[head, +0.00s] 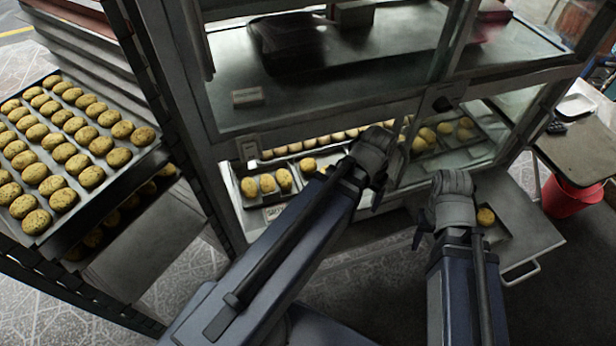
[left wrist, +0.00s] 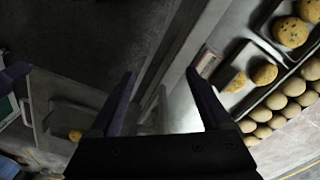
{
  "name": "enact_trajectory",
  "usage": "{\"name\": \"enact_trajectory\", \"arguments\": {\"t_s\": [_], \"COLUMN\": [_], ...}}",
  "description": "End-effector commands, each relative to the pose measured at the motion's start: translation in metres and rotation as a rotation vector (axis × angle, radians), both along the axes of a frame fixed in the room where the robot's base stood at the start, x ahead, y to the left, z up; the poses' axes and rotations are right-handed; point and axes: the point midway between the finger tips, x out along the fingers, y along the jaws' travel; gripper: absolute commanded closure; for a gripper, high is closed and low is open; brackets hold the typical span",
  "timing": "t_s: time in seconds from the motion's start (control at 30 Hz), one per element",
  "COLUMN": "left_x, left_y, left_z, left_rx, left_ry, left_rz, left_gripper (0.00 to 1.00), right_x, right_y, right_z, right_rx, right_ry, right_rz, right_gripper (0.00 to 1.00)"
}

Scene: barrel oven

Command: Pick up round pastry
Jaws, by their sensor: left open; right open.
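Round golden pastries (head: 268,183) lie in trays on the lower shelf of the glass cabinet. A single round pastry (head: 486,216) sits on a small tray at the right, and a lone pastry (left wrist: 75,135) shows at the lower left in the left wrist view. My left gripper (head: 378,170) is in front of the cabinet's lower shelf, its fingers mostly hidden by my arm. In the left wrist view its fingers (left wrist: 161,76) are apart with nothing between them; pastries (left wrist: 265,74) lie to their right. My right gripper (head: 436,222) is open, left of the single pastry.
A large tray (head: 140,160) full of speckled pastries stands on a rack at the left. The cabinet's metal frame (head: 225,200) and posts border the shelf opening. A pull-out metal board (head: 535,235) projects at the right, near a red bucket (head: 570,195).

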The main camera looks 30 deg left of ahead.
Motion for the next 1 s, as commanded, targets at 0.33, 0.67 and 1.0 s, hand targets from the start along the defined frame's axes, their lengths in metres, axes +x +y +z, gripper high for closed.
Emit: {"name": "enact_trajectory", "arguments": {"t_s": [0.33,0.67,1.0], "left_x": [0.044,0.077,0.079], "left_y": [0.084,0.208,0.246], "left_z": [-0.041,-0.045,-0.043], "left_rx": [-0.090,-0.138,-0.130], "left_ry": [-0.098,-0.283,-0.348], "left_rz": [0.038,-0.034,-0.062], "left_gripper": [0.18,0.18,0.18], "right_x": [0.000,0.000,0.000], "right_y": [0.000,0.000,0.000], "right_z": [-0.043,-0.058,-0.060], "right_rx": [0.000,0.000,0.000], "right_ry": [0.000,0.000,0.000], "right_rz": [0.000,0.001,0.001], "right_gripper": [0.50,0.50,0.50]}}
